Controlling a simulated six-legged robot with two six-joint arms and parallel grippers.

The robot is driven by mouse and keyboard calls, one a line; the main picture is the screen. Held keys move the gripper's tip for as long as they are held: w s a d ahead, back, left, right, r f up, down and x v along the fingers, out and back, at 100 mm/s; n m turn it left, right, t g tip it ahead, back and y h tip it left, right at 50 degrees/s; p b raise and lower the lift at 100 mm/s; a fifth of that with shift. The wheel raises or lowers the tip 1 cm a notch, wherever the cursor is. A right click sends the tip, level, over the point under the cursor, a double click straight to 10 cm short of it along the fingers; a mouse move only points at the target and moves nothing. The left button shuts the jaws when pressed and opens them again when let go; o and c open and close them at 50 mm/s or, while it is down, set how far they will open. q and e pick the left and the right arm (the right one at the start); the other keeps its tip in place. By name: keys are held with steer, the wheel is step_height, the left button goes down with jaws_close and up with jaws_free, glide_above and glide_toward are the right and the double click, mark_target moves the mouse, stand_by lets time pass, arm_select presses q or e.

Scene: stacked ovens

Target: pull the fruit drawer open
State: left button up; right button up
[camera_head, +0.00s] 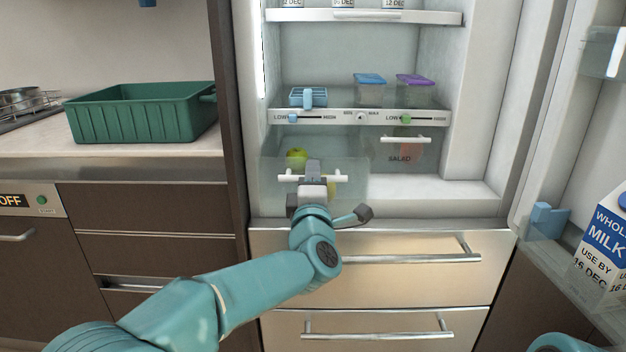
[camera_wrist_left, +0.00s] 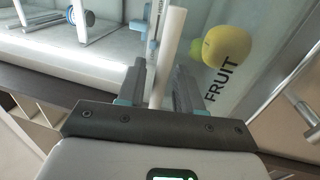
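The fruit drawer (camera_head: 345,195) is a clear bin at the lower left of the fridge. Its front stands forward of the salad drawer (camera_head: 432,158), so it is partly out. Its white bar handle (camera_head: 332,177) runs across the front. My left gripper (camera_head: 313,168) is at the middle of this handle. My right gripper is out of view.
Above the drawers is a shelf with sliders, a blue rack (camera_head: 308,97) and lidded boxes (camera_head: 369,88). Steel drawers (camera_head: 420,275) lie below. The open fridge door with a milk carton (camera_head: 606,245) is at right. A green bin (camera_head: 140,112) stands on the left counter.

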arm_select(q)
steer(key=s+f, duration=0.3)
steer(key=s, duration=1.3)
steer(key=shift+p, duration=0.3)
steer(key=shift+f, duration=0.1)
